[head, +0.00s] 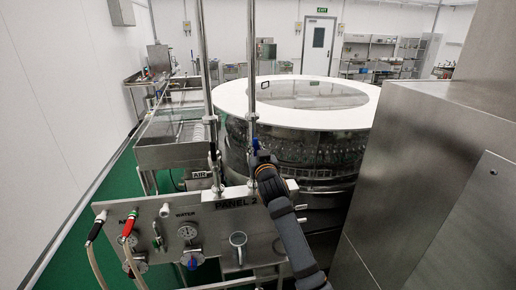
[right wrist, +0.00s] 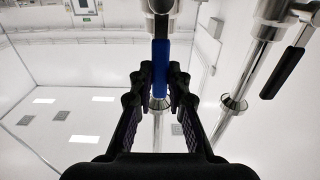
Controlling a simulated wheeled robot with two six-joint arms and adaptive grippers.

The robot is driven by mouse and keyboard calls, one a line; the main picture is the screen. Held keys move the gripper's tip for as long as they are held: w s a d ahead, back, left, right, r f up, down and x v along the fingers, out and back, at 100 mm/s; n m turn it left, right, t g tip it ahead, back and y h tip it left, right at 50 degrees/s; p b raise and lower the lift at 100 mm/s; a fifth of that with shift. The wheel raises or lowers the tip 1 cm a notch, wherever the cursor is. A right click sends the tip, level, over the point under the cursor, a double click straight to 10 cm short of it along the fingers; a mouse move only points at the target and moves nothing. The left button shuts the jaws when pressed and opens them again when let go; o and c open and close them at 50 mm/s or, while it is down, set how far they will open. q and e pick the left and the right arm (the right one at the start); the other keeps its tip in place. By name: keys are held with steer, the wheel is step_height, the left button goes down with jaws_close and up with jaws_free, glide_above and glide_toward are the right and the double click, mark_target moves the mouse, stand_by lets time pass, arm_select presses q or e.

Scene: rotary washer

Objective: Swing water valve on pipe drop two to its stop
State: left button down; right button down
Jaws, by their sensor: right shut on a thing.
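The right-hand vertical pipe drop (head: 251,60) carries a valve with a blue lever (head: 256,144). The fingers hide part of the lever in the head view. My left gripper is not in view.
A second pipe drop (head: 205,60) stands to the left, above an AIR label (head: 200,174); its black-handled valve (right wrist: 284,74) shows at right in the wrist view. A panel (head: 205,225) with gauges stands below. The round washer (head: 300,118) is behind; a large steel cabinet (head: 425,170) is at right.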

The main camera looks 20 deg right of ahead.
stand_by(0.4)
steer(key=c, duration=1.3)
jaws_free()
steer(key=v, duration=1.2)
steer(key=shift+f, duration=0.1)
